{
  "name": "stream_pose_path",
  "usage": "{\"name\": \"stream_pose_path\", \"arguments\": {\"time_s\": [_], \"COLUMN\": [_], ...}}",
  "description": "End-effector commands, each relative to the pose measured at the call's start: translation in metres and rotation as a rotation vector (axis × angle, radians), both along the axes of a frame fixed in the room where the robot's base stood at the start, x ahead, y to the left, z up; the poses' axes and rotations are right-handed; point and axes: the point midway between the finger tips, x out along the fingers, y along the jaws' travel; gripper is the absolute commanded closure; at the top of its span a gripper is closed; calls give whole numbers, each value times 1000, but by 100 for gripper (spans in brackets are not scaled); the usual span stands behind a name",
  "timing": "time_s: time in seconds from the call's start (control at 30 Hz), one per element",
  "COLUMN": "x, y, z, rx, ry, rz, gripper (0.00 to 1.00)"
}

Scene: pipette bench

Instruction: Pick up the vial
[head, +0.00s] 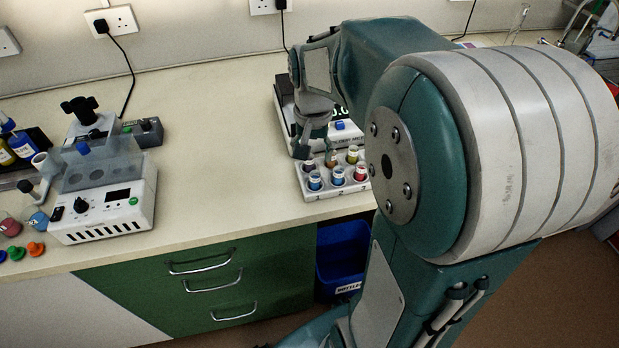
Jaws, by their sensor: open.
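Several small vials with coloured caps stand in a white rack near the bench's front edge. In its front row are a blue-capped vial (315,182), another blue-capped vial (338,177) and a red-capped vial (360,174). A yellow-capped vial (352,154) stands behind. I cannot tell which vial the task names. My gripper (312,152) is open and points down at the rack's back left, over or just behind the back row. Its fingers partly cover that row, and I cannot tell whether they touch a vial. My arm hides the rack's right end.
The white rack (336,191) has numbered positions along its front. A balance (286,103) with a lit display stands close behind it, partly hidden by my arm. A white instrument (112,210) stands on the left. The bench (215,130) between them is clear. A blue bin (342,258) sits below.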

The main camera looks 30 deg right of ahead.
Motion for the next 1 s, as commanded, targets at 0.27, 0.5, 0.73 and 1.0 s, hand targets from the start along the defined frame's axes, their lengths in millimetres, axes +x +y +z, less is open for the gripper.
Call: {"name": "stream_pose_path", "arguments": {"time_s": [0.27,0.5,0.73,1.0], "x": [0,1,1,1], "y": [-5,-2,-2,-3], "z": [-31,-66,-80,-79], "rx": [5,3,3,4], "ry": [1,2,-3,-3], "rz": [-1,0,2,2], "gripper": [25,25,25,78]}}
